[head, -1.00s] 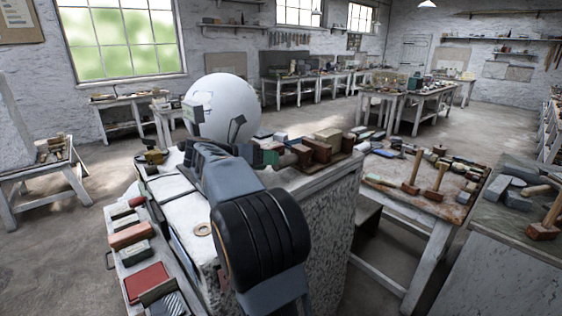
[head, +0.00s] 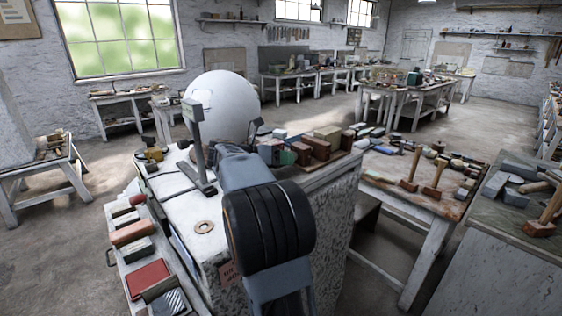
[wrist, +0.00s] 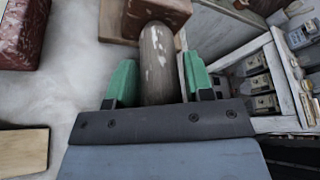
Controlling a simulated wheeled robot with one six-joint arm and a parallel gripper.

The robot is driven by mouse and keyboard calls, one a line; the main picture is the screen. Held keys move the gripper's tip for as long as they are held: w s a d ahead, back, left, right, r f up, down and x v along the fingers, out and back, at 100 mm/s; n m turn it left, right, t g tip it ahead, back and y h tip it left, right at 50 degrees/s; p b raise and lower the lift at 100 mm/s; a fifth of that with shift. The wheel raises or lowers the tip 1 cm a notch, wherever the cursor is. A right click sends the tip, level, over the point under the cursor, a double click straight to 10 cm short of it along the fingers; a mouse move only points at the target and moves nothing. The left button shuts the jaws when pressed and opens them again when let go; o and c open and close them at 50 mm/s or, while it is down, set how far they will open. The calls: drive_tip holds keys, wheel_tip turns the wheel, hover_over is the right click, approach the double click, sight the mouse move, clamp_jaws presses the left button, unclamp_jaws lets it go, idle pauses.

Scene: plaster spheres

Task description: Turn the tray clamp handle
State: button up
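A worn grey-brown rod with chipped white paint (wrist: 157,60), which looks like the clamp handle, runs lengthwise between the two green fingers of my gripper (wrist: 160,82) in the wrist view. Its far end meets a brown block (wrist: 120,20), and its near end is hidden by the gripper body. The fingers stand close along both sides of the rod. Whether they press on it cannot be told. In the head view my arm hides the handle and most of my gripper.
A white plaster sphere (head: 228,100) and a grey upright stand (head: 195,125) are on the plaster-covered bench. Brown blocks (head: 312,148) lie right of my arm. A tray of blocks (head: 135,248) runs along the bench's left side. A ring (head: 204,227) lies on the bench top.

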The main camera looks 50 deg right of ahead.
drive_tip(key=c, duration=0.6)
drive_tip(key=shift+f+b, duration=0.15)
drive_tip(key=shift+b, duration=0.3)
drive_tip(key=shift+f+m+b, duration=0.15)
drive_tip(key=shift+m+b, duration=0.35)
drive_tip(key=shift+b, duration=0.55)
drive_tip(key=m+t+b, duration=0.1)
drive_tip(key=b, duration=0.3)
drive_tip(key=shift+f+m+t, duration=0.1)
drive_tip(key=shift+m+t, duration=0.2)
drive_tip(key=shift+t, duration=0.1)
drive_tip(key=m+t+b, duration=0.1)
drive_tip(key=m+b, duration=0.1)
drive_tip(key=b, duration=0.3)
drive_tip(key=shift+s+t, duration=0.1)
drive_tip(key=shift+t, duration=0.3)
drive_tip(key=m+t+b, duration=0.1)
drive_tip(key=m+b, duration=0.1)
drive_tip(key=b, duration=0.2)
drive_tip(key=shift+m+t, duration=0.3)
drive_tip(key=shift+m, duration=0.1)
drive_tip(key=m+t+b, duration=0.1)
drive_tip(key=m+b, duration=0.1)
drive_tip(key=b, duration=0.1)
drive_tip(key=shift+r+h, duration=0.2)
drive_tip(key=shift+h, duration=0.1)
drive_tip(key=shift+r+m+t+b, duration=0.15)
drive_tip(key=shift+m+t+b, duration=0.4)
drive_tip(key=shift+b, duration=0.3)
